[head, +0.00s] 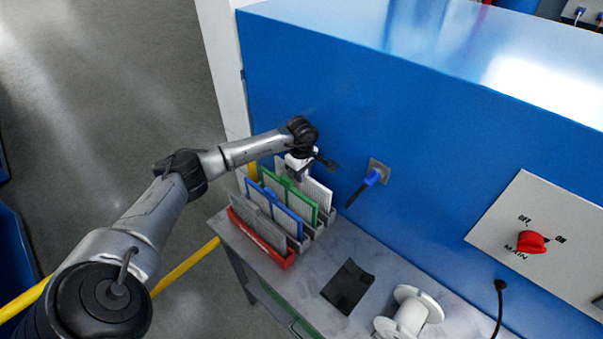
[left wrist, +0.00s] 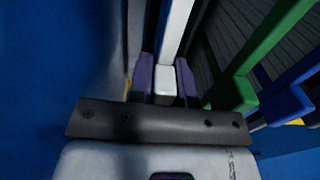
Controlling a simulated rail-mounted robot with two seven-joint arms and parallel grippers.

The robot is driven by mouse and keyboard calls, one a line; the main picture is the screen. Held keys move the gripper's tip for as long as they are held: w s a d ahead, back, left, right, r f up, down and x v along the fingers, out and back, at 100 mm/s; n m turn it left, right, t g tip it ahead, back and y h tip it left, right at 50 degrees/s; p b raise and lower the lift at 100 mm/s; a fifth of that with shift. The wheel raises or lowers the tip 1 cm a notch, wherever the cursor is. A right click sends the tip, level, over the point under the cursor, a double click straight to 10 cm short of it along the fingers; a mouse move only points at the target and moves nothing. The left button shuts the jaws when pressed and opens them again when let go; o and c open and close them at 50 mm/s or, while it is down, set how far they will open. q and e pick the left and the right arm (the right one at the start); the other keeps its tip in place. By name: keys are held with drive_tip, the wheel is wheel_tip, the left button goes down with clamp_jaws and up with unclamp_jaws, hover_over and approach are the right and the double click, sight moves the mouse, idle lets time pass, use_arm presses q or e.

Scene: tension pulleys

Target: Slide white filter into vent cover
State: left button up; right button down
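The white filter (head: 318,193) stands upright at the back of a row of coloured-frame filters, against the blue cabinet. My left gripper (head: 299,168) is at its top edge and partly hides it. In the left wrist view, two purple fingers (left wrist: 166,82) press close on both sides of the white filter's frame (left wrist: 176,38); no clear gap shows. The filter's lower part is hidden by its neighbours. I cannot make out a vent cover in either view. My right gripper is not in view.
Green (head: 303,208), blue (head: 287,223) and red (head: 283,257) framed filters stand in front of the white one. A dark flat piece (head: 348,287) and a white spool (head: 408,314) lie on the table.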

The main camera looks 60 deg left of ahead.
use_arm(q)
clamp_jaws()
drive_tip(key=shift+r, duration=0.25)
drive_tip(key=shift+r+p, duration=0.8)
drive_tip(key=shift+r, duration=0.2)
drive_tip(key=shift+r+p, duration=0.45)
drive_tip(key=shift+r, duration=0.4)
drive_tip(key=shift+r+p, duration=0.95)
drive_tip(key=shift+r, duration=0.5)
